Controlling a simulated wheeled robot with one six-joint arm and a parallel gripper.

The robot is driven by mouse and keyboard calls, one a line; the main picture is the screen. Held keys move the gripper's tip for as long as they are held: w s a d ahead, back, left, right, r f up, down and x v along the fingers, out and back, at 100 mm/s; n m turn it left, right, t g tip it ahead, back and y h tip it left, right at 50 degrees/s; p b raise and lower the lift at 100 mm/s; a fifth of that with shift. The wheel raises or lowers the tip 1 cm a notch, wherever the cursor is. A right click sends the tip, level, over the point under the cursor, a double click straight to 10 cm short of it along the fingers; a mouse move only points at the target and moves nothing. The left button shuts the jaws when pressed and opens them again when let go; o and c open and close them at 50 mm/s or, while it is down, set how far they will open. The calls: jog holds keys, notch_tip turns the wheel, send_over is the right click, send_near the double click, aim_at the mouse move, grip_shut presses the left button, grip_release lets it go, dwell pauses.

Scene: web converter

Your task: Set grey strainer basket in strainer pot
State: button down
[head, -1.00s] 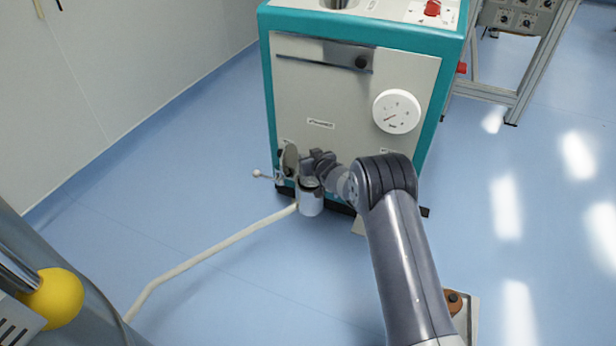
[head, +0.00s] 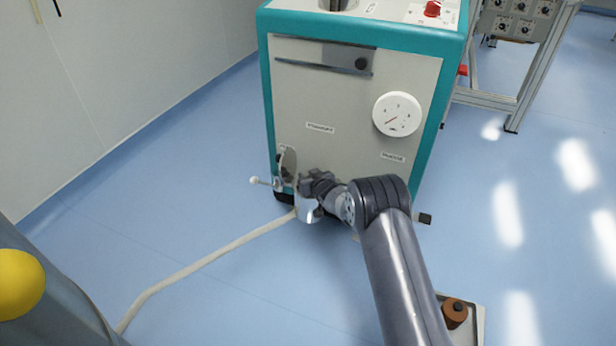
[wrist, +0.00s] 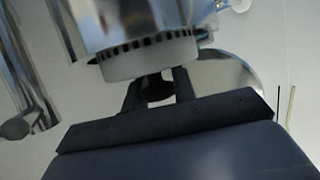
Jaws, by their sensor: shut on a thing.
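The strainer pot (head: 308,214) is a shiny metal cylinder low on the front of the teal-edged machine. It also fills the top of the wrist view (wrist: 150,22), where the picture looks upside down. The grey strainer basket (wrist: 148,60) shows as a pale grey band with a row of dark slots at the pot's mouth. Its lower part is hidden, seemingly inside the pot; I cannot tell how deep it sits. My gripper (wrist: 158,86) is shut on the basket's dark stub. In the head view my gripper (head: 318,185) is just over the pot and hides the basket.
A round metal lid (head: 288,163) stands raised beside the pot, with a ball-ended lever (head: 255,181) to its left. A pale hose (head: 215,260) runs from the pot across the floor. A tray (head: 478,322) with a brown knobbed part (head: 454,313) is at lower right.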

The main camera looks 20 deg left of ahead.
jog(key=c, duration=1.1)
grip_release()
jog(key=shift+f, duration=0.1)
jog(key=shift+c, duration=0.2)
jog(key=shift+r+p, duration=0.4)
jog(key=shift+r, duration=0.05)
jog(key=p+v, duration=0.3)
jog(key=v, duration=0.9)
jog(key=shift+p, duration=0.35)
jog(key=shift+r, duration=0.15)
